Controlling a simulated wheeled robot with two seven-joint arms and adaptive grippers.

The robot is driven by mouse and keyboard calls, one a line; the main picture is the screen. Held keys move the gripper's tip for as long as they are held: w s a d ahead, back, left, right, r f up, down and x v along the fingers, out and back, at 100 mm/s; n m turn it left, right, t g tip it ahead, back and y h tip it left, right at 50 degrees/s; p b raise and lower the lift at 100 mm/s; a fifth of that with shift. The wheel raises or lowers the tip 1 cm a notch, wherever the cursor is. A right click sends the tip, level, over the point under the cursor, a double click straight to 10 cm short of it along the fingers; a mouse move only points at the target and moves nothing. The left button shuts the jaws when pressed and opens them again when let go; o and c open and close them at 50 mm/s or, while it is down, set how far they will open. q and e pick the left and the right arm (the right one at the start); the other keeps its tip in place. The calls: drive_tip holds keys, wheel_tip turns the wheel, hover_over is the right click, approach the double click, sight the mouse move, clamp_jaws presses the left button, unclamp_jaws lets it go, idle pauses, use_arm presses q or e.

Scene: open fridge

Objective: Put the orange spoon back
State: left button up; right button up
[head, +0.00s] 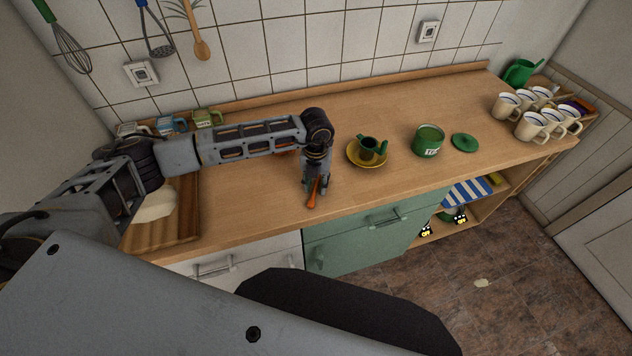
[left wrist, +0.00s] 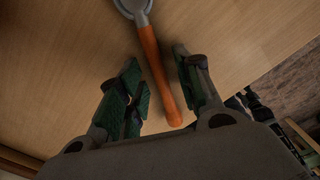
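The orange spoon (head: 313,193) lies near the counter's front edge. In the left wrist view, its orange handle (left wrist: 158,75) runs between the fingers, and its grey head is cut off by the top edge. My left gripper (head: 315,183) is over the handle from above. In the left wrist view, the two green-padded fingers (left wrist: 160,82) stand apart on either side of the handle, with a gap on both sides. In the head view the gripper hides most of the spoon. My right gripper is in neither view.
A yellow saucer (head: 354,158) with a green cup (head: 367,148) stands just right of my left gripper. Further right are a green sugar pot (head: 428,143), its lid (head: 464,142) and several mugs. A wooden board (head: 188,228) lies left. Utensils hang on the tiled wall.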

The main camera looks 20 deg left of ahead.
sight(316, 186)
use_arm(q)
wheel_tip(316, 186, up, 14)
drive_tip(key=b, duration=0.3)
drive_tip(key=shift+s, duration=0.15)
drive_tip(key=shift+s+d+f, duration=0.1)
drive_tip(key=shift+f, duration=0.05)
idle(0.9)
